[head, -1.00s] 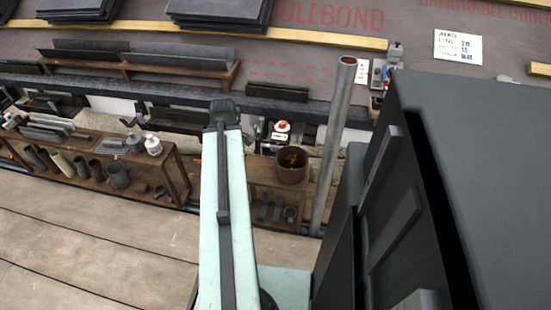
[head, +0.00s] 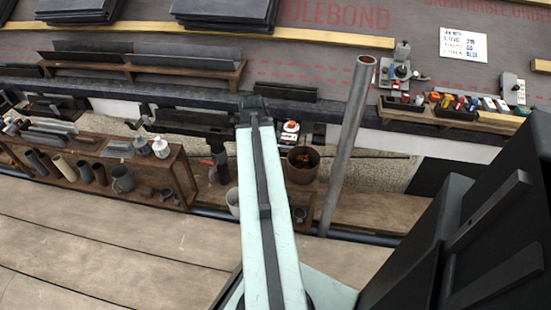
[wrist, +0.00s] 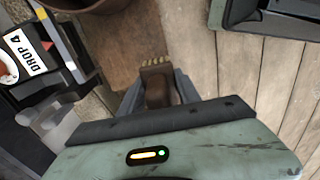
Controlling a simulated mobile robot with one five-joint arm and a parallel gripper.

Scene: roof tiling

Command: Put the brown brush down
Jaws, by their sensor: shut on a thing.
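The brown brush (wrist: 157,94) shows in the wrist view with its pale bristle end (wrist: 156,63) pointing away from the wrist. My gripper (wrist: 158,84) is shut on it, with one grey finger on each side. Beyond the brush lies a brown wooden board (wrist: 138,40), with pale planks to its right. I cannot tell the height of the brush above the board. In the head view my arm hides the gripper and the brush.
A brown pot (head: 303,164) stands right of my arm, near an upright grey pipe (head: 348,145). A low shelf (head: 185,172) with pots and bottles is at left. A box labelled DROP 4 (wrist: 35,58) is left of the brush. The plank floor (head: 110,240) at front left is clear.

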